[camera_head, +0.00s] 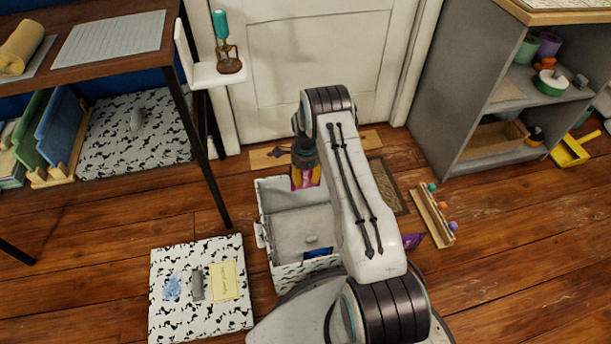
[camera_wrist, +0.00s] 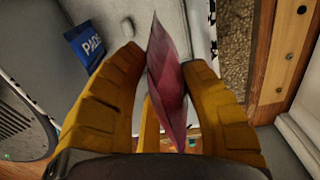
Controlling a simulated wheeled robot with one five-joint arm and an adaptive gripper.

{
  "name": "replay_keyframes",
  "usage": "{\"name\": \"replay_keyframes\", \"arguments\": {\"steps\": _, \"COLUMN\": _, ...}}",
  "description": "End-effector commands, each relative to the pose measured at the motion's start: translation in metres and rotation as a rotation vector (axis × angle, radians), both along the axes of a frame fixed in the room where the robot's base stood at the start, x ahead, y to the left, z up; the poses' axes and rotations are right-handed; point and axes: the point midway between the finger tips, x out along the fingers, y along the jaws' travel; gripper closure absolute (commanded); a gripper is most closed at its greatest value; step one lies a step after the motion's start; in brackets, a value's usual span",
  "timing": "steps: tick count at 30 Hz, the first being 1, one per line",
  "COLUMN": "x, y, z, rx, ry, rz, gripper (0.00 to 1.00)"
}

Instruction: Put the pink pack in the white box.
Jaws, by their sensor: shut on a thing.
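My gripper (camera_head: 306,173) has yellow fingers shut on the pink pack (camera_head: 297,183). The white box (camera_head: 295,272) with black speckles stands open on the floor. In the head view, the gripper and pack appear over the box's far part, above its rim. A blue pack (camera_head: 318,252) lies inside the box near its front; in the wrist view the blue pack (camera_wrist: 86,44) shows lettering. My arm hides the box's right side.
A speckled lid (camera_head: 215,318) lies on the floor at the front left. A wooden rack (camera_head: 432,216) with coloured knobs and a purple item (camera_head: 412,241) are right of my arm. A table leg (camera_head: 207,150) stands left; a grey shelf (camera_head: 455,130) stands right.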

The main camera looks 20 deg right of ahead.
Motion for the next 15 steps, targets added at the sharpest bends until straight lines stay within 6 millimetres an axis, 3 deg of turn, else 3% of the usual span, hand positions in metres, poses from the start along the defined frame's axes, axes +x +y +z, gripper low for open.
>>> {"name": "replay_keyframes", "arguments": {"steps": 15, "x": 0.0, "y": 0.0, "z": -0.05, "rx": 0.0, "ry": 0.0, "rz": 0.0, "gripper": 0.97}}
